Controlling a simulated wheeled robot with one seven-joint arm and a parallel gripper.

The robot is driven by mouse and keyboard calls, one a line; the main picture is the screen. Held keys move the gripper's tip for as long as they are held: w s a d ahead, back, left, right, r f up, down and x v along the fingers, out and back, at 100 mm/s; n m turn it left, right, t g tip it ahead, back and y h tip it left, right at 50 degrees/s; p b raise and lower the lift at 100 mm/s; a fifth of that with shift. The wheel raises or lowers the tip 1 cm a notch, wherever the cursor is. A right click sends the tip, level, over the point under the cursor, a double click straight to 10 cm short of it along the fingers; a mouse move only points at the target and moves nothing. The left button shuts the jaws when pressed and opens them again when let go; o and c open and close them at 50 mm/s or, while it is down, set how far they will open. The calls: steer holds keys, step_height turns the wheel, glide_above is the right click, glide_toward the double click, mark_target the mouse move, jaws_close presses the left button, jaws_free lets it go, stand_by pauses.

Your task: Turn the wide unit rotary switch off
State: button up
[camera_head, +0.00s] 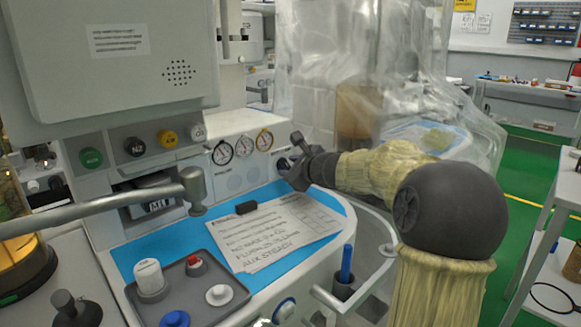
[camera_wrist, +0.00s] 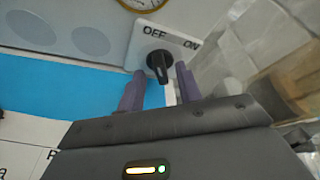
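The rotary switch (camera_wrist: 160,65) shows in the wrist view as a black knob on a light plate (camera_wrist: 143,42) marked OFF at the upper left and ON at the right. The knob's long grip runs roughly up and down in that view; I cannot tell which label it points to. My gripper (camera_wrist: 160,90) is open, its two purple-grey fingers to the left and right of the knob's lower end, with gaps visible. In the head view my gripper (camera_head: 291,165) is at the cart's front panel, right of the gauges, and largely hides the switch.
Round gauges (camera_head: 244,146) sit on the panel left of my gripper. Below is a blue worktop (camera_head: 262,191) with a written sheet (camera_head: 275,232) and a grey tray (camera_head: 226,312). A metal arm with a knob (camera_head: 195,190) crosses at left. Clear plastic sheeting (camera_head: 330,45) hangs behind.

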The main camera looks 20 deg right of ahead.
steer(key=shift+r, duration=0.1)
steer(key=shift+s+r, duration=0.2)
steer(key=shift+s, duration=0.25)
steer(key=p+v, duration=0.3)
steer(key=v, duration=1.3)
steer(key=shift+s, duration=0.25)
